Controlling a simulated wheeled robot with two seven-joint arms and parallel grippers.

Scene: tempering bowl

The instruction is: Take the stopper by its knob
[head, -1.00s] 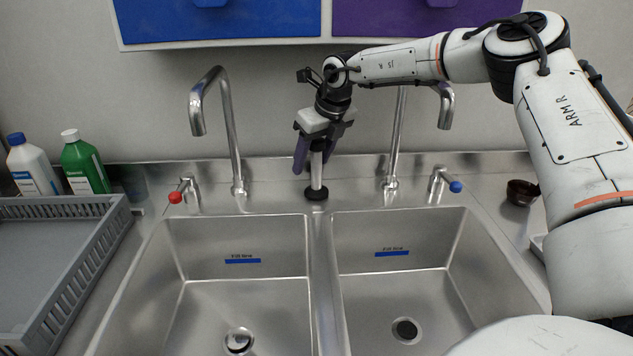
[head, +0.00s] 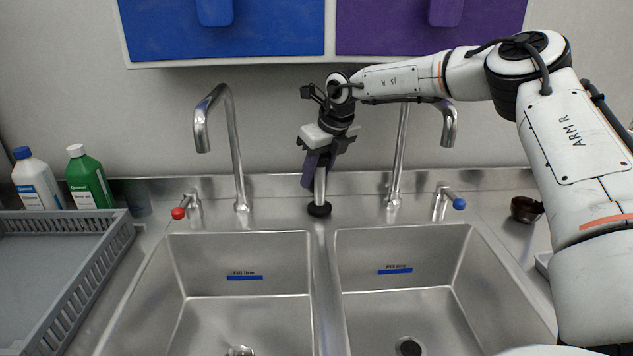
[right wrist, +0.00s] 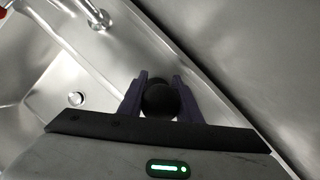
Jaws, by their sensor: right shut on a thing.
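The stopper stands upright on the steel ledge behind the divider of the two sinks. Its metal stem (head: 320,186) rises from a round black base (head: 319,209). My right gripper (head: 318,172) points down over it, with its purple fingers shut around the upper end, which they hide in the head view. In the right wrist view a round black knob (right wrist: 160,98) sits between the two fingers (right wrist: 160,82). The base appears to rest on the ledge. My left gripper is not in view.
Curved faucets (head: 233,150) and (head: 402,150) stand close on either side of my right gripper. A red-tipped tap (head: 184,210) and a blue-tipped tap (head: 451,202) flank them. A grey rack (head: 85,275) and bottles are at left, a dark bowl (head: 526,209) at right.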

